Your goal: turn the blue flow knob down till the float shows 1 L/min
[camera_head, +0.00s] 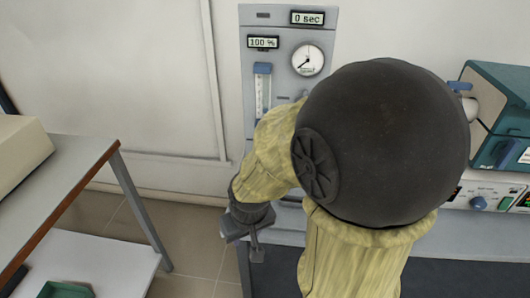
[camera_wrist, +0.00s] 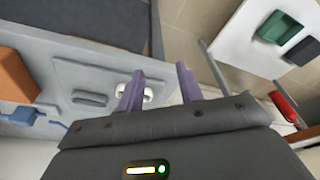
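The flow tube (camera_head: 263,95) is a clear upright column with a blue top, on the grey panel (camera_head: 285,38) in the head view. Its float and reading are too small to tell. I cannot make out the blue flow knob for certain; my arm covers much of the panel. A blue piece (camera_wrist: 22,115) shows at the left of the wrist view, but I cannot tell what it is. My gripper (camera_head: 248,232) hangs low, below the flow tube in the picture. In the wrist view its two purple fingers (camera_wrist: 160,70) stand apart with nothing held between them.
The panel also has a "0 sec" display (camera_head: 307,18), a "100 %" display (camera_head: 263,42) and a round gauge (camera_head: 308,60). A teal furnace (camera_head: 503,95) stands right. A side table (camera_head: 65,180) with a green tray (camera_head: 66,290) below is left.

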